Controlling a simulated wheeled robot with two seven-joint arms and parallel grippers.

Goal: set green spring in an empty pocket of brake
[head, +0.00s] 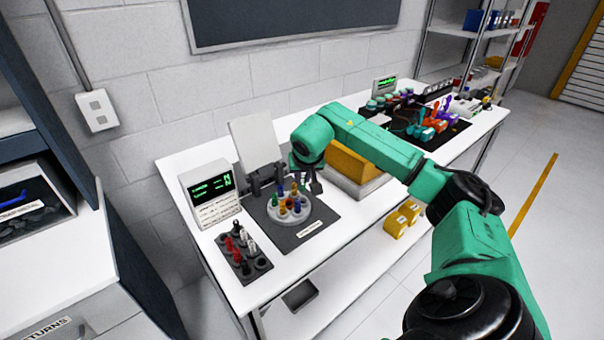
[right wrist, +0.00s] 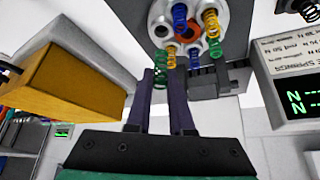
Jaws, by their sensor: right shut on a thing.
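My right gripper (right wrist: 163,75) is shut on a green spring (right wrist: 161,68) in the right wrist view, with the spring between the fingertips. In the head view the right gripper (head: 314,184) is at the back right edge of the brake. The brake (head: 291,217) is a round pale plate with several pockets holding blue, yellow and green springs. In the right wrist view the brake (right wrist: 164,43) is just beyond the fingertips, and another green spring (right wrist: 215,47) stands in it. I cannot tell whether the held spring touches the brake. My left gripper is not in view.
A dark rack (head: 243,268) of red and silver springs stands front left of the brake. A display box (head: 212,192) with green readouts is at left. A grey upright panel (head: 256,142) stands behind. A yellow block (head: 350,165) is right of the gripper.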

